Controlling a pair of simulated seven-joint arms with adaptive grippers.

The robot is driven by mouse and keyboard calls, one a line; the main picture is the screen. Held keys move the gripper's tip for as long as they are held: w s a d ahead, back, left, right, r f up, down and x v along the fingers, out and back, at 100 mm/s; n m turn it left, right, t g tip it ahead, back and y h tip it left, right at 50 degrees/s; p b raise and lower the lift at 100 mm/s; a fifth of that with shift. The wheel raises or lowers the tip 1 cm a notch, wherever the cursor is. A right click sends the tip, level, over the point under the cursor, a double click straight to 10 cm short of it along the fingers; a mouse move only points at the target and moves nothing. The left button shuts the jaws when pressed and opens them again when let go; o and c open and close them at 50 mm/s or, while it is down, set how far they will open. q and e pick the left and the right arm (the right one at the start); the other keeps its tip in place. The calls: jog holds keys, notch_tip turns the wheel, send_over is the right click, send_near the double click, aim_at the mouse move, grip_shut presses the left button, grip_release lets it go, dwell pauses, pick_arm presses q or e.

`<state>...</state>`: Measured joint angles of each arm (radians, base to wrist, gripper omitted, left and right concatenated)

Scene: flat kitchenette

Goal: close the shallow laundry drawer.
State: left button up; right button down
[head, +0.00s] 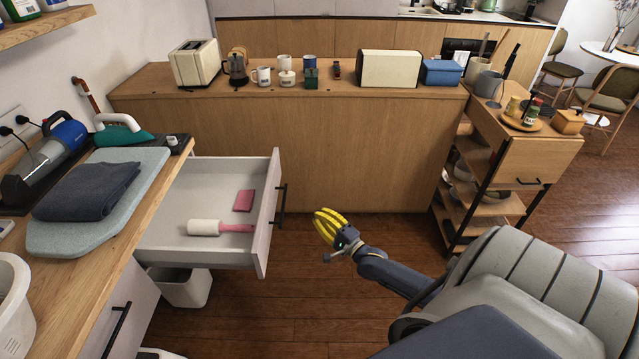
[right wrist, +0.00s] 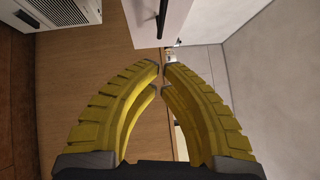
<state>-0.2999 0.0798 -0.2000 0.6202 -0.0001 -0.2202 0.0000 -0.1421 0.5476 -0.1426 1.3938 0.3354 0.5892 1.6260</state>
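The shallow laundry drawer (head: 195,254) is pulled well out from under the wooden counter at the left. A white-and-pink lint roller (head: 205,228) and a pink block (head: 244,200) lie inside. My right gripper (head: 324,224), with yellow fingers, is to the right of the drawer front, apart from it in the head view. In the right wrist view its fingertips (right wrist: 162,68) meet with nothing visible between them. A pale panel with a dark handle (right wrist: 163,15) shows beyond the tips. My left gripper is not in view.
On the counter (head: 170,190) are a folded dark towel (head: 88,190), ironing pad, iron and handheld vacuum. A grey-white bin (head: 183,290) stands below the drawer. A wooden partition (head: 350,160) stands behind, and a shelf cart (head: 510,175) at right. Floor between them is clear.

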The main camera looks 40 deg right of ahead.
jog(key=w+a+r, duration=0.1)
jog(key=w+a, duration=0.2)
jog(key=w, duration=0.6)
jog(key=shift+w+a+r, duration=0.2)
jog(key=shift+w+r, duration=0.1)
jog(key=shift+r, duration=0.1)
